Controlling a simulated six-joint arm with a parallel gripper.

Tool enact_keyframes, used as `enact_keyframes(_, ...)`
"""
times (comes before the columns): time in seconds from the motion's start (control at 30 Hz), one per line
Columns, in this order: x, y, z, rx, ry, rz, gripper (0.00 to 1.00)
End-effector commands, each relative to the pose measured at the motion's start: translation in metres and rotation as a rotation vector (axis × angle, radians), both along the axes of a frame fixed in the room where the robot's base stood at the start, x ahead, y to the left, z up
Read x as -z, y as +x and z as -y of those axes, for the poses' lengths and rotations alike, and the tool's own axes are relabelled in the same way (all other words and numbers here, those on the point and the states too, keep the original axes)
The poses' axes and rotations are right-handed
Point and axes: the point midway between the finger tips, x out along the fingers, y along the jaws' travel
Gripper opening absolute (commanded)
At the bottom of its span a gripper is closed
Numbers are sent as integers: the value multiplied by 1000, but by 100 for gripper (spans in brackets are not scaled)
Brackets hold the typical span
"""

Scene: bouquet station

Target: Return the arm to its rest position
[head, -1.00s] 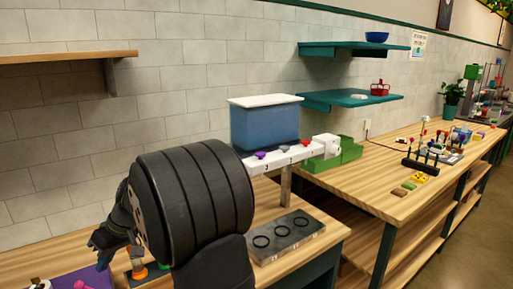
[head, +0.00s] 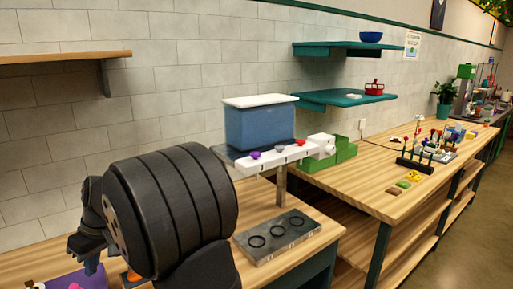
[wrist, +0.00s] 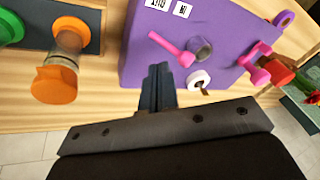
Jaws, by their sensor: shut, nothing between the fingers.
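My arm fills the lower left of the head view. My gripper (head: 92,265) is at its far left end and points down; its fingers also show in the wrist view (wrist: 160,75), pressed together with nothing between them. In the wrist view the fingers are over the wooden bench, close to the near edge of a purple board (wrist: 225,30). I cannot tell how high above the bench they are.
An orange-capped piece (wrist: 55,83) stands left of the fingers. In the head view a blue tank (head: 260,125) and a grey block with rings (head: 278,235) stand right of my arm.

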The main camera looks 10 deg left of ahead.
Motion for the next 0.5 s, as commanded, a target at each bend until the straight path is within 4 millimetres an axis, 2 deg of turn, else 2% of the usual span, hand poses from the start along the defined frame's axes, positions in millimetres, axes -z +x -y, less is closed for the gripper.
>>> enact_keyframes(0.33, -17, -8, -9, 7, -130, 163, 0)
enact_keyframes(0.5, -54, -10, -7, 14, -137, 180, 0)
